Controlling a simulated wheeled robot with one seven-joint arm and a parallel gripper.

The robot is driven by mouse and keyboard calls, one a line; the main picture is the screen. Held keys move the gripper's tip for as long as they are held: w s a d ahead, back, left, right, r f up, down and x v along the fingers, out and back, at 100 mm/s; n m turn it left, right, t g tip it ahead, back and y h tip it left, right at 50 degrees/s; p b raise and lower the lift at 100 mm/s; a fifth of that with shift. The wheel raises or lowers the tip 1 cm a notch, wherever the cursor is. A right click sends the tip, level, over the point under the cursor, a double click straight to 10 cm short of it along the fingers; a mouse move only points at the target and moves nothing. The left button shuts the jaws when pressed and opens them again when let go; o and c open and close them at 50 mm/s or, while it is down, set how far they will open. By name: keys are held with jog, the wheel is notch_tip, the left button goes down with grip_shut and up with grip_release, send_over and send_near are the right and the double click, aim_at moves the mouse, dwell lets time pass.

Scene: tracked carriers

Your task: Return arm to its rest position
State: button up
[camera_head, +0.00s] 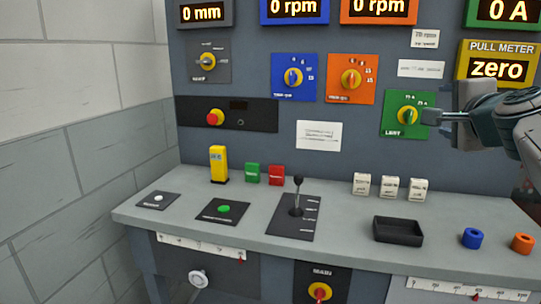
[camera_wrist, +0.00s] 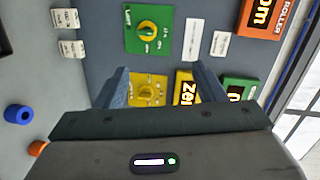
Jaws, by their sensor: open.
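My gripper (camera_head: 437,117) is at the right in the head view, in front of the upright panel. Its tip is beside the yellow knob on the green LIMIT dial plate (camera_head: 407,114); I cannot tell from this view whether it touches. In the wrist view my gripper (camera_wrist: 160,85) has its two fingers spread wide with nothing between them but the panel behind. There the green dial plate (camera_wrist: 150,30) lies beyond the fingertips, apart from them. My arm (camera_head: 505,120) comes in from the right edge.
A grey desk (camera_head: 345,229) below holds a black lever (camera_head: 297,195), a black tray (camera_head: 398,231), a blue ring (camera_head: 472,238) and an orange ring (camera_head: 522,243). The yellow pull meter (camera_head: 497,47) reads zero above my arm. A block wall (camera_head: 80,130) stands at the left.

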jog(key=a+f+n+g+y+p, duration=0.3)
jog(key=a+f+n+g+p, duration=0.15)
jog(key=a+n+p, duration=0.35)
jog(key=s+a+f+n+g+p, duration=0.4)
jog(key=s+a+f+n+p, duration=0.1)
jog(key=s, duration=0.4)
jog(key=s+a+f+n+g+p, duration=0.5)
jog(key=s+f+p, duration=0.1)
jog(key=s+p, duration=0.2)
jog(key=shift+s+f, duration=0.2)
jog(key=shift+s, duration=0.55)
dwell(1.4)
jog(key=c, duration=0.6)
jog(key=shift+a, duration=0.2)
jog(key=shift+c, duration=0.4)
